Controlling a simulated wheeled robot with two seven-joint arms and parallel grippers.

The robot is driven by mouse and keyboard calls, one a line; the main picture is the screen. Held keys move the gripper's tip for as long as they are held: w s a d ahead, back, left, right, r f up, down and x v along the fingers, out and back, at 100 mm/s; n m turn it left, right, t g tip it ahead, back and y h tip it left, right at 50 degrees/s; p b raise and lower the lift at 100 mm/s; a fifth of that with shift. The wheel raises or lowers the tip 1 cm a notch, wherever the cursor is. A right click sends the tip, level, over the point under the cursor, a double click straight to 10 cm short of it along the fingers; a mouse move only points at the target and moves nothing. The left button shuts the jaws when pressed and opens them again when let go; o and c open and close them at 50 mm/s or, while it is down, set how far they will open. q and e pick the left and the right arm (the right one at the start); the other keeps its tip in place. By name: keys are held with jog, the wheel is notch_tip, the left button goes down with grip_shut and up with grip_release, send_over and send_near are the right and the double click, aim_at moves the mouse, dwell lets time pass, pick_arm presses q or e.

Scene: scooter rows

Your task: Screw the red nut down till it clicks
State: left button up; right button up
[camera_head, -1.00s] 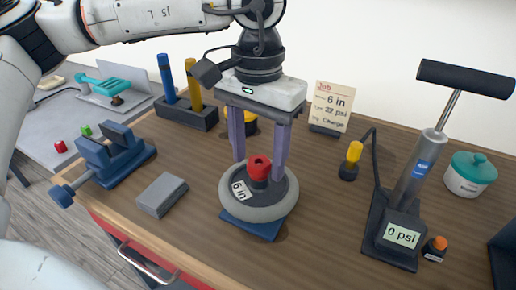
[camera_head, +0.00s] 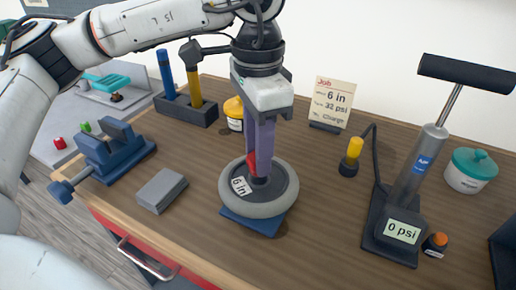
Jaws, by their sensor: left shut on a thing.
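My left gripper (camera_head: 257,172) points straight down over the wheel, its wrist turned so that its fingers line up one in front of the other. It is shut on the red nut (camera_head: 251,165), which shows only as a red sliver at the left of the fingers. The nut sits at the hub of a grey wheel (camera_head: 278,203) marked "6 in". The wheel lies flat on a blue base (camera_head: 251,224). How far down the nut sits is hidden by the fingers. My right gripper is not in view.
A pump (camera_head: 404,195) reading "0 psi" stands at the right, with a yellow-tipped hose end (camera_head: 351,157) near it. A blue vise (camera_head: 110,155) and grey block (camera_head: 162,190) are at the left. A job card (camera_head: 332,101) stands behind. The front middle of the bench is clear.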

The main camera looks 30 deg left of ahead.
pick_arm(q)
jog(key=o, duration=1.1)
notch_tip(320, 180, up, 10)
jog(key=shift+r, duration=0.2)
